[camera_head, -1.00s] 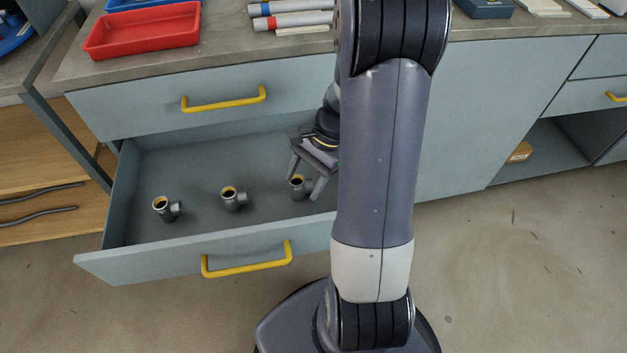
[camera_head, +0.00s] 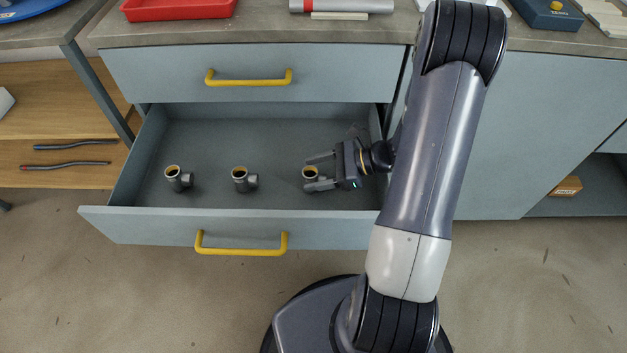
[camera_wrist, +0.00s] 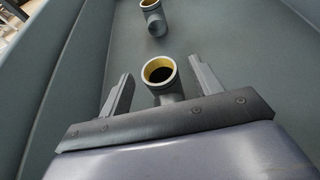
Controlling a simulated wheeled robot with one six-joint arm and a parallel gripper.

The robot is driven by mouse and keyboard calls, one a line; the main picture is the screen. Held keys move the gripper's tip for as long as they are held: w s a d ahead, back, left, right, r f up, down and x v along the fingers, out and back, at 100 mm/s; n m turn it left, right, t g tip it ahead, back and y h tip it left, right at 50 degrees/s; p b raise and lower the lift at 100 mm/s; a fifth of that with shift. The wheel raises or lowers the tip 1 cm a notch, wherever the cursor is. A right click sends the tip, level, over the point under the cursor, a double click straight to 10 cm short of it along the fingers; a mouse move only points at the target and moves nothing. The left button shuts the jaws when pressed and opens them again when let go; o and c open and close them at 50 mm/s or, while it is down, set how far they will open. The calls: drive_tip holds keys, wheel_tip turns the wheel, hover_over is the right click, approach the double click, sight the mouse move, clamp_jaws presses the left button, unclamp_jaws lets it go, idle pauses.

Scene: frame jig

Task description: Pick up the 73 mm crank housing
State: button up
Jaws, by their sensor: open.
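I cannot tell by size which is the 73 mm crank housing. Another housing (camera_wrist: 154,18) lies farther ahead.
The drawer has low walls and a front panel with a yellow handle (camera_head: 241,250). A closed drawer with a yellow handle (camera_head: 249,83) is above it. A red tray (camera_head: 180,8) sits on the worktop. The drawer floor between the housings is clear.

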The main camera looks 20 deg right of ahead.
drive_tip(key=x, duration=0.4)
drive_tip(key=shift+w+r+b, duration=0.1)
drive_tip(key=shift+b, duration=0.2)
drive_tip(key=c, duration=1.2)
